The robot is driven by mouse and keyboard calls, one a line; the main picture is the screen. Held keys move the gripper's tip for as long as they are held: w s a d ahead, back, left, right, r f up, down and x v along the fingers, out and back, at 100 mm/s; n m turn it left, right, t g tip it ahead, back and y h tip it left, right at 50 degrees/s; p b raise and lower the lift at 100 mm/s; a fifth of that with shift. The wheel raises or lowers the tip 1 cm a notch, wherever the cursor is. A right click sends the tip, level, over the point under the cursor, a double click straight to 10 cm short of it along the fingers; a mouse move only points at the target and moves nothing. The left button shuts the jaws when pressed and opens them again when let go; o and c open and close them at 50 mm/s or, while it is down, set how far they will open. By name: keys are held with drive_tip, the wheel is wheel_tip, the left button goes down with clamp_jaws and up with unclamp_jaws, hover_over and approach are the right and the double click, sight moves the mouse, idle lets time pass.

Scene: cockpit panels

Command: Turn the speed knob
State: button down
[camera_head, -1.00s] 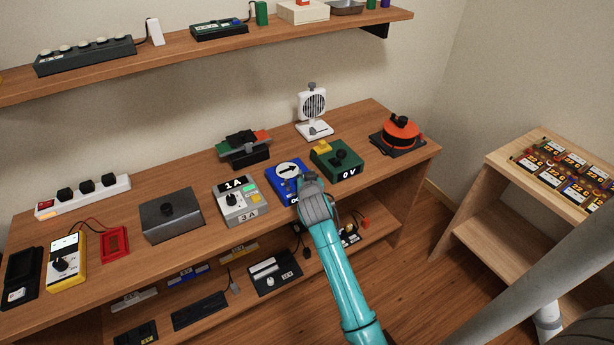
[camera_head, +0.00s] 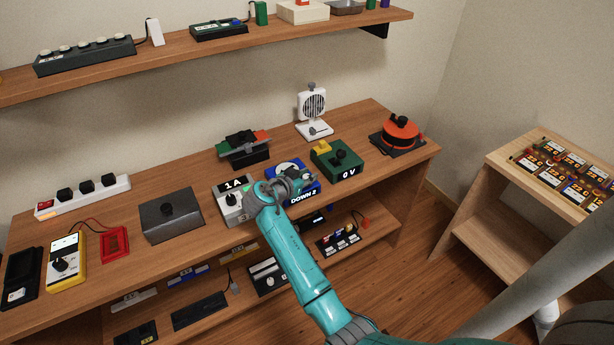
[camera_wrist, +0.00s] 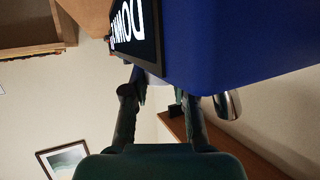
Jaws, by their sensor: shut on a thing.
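The blue box (camera_head: 313,184) stands on the bench, with a round white dial on top and a front display that reads "DOWN" and a partly hidden figure. My gripper (camera_head: 286,184) is over the left part of this box and covers much of the dial. In the wrist view the blue box (camera_wrist: 225,45) fills the top, with its display (camera_wrist: 135,30) at the left. Both fingers of my gripper (camera_wrist: 165,90) reach behind the box's edge. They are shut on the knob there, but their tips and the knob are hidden. A shiny metal part (camera_wrist: 228,105) shows beside the right finger.
A grey box reading "1A" (camera_head: 234,185) stands close to the left of my gripper. A green box reading "0 V" (camera_head: 348,173) stands to the right. A white fan (camera_head: 313,104) is behind. A shelf (camera_head: 200,50) runs above the bench, and a stand with battery-like blocks (camera_head: 497,160) is at the right.

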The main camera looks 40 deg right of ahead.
drive_tip(key=shift+f+g, duration=0.15)
drive_tip(key=shift+g, duration=0.25)
drive_tip(key=c, duration=0.9)
unclamp_jaws()
drive_tip(key=v, duration=1.2)
